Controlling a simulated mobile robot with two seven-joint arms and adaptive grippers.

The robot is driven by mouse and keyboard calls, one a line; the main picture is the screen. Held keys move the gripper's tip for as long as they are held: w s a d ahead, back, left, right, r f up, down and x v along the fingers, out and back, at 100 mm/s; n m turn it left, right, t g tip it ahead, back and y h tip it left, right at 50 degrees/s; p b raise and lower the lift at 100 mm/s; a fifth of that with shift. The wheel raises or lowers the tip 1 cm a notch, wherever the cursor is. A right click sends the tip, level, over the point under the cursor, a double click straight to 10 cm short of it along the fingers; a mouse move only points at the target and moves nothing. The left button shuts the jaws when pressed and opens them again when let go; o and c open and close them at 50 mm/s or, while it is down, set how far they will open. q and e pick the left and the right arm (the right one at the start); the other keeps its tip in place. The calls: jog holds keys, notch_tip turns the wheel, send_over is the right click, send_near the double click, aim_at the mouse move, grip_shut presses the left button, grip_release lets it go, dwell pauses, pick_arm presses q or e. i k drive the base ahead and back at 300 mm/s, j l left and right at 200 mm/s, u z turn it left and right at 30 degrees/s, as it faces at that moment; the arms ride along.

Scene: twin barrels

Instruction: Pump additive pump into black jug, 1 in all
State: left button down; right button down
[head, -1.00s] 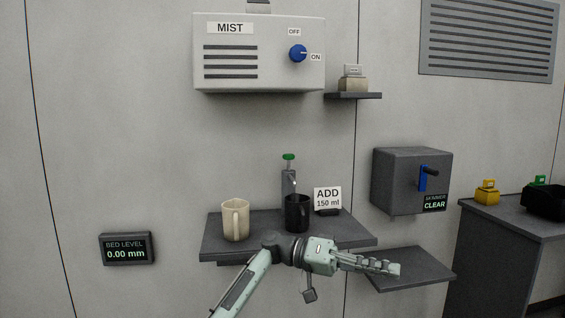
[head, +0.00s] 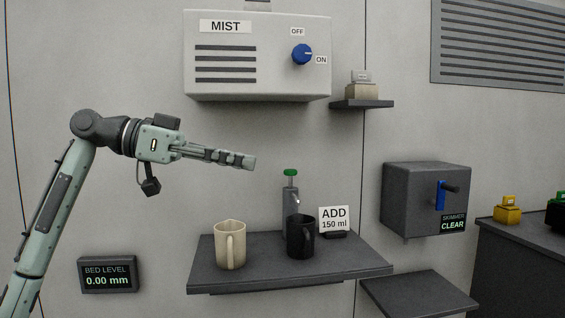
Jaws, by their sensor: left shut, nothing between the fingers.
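The additive pump (head: 290,199) stands on the wall shelf, a grey body with a green top and a small spout. The black jug (head: 301,237) stands upright in front of it, under the spout side, and hides the pump's lower part. A sign (head: 334,219) beside them reads "ADD 150 ml". My left gripper (head: 250,162) is shut and empty, in the air to the left of the pump's green top and a little higher, pointing right. My right gripper is out of view.
A cream jug (head: 230,245) stands on the shelf (head: 210,280) left of the black jug. The MIST box (head: 257,80) hangs above, its blue knob toward ON. A skimmer box (head: 415,200) reads CLEAR. A bed level display (head: 107,275) reads 0.00 mm.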

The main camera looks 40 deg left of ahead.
aim_at(291, 172)
jog(key=i+j, duration=0.45)
jog(key=j, duration=0.15)
jog(key=i+j, duration=0.4)
jog(key=j, duration=0.2)
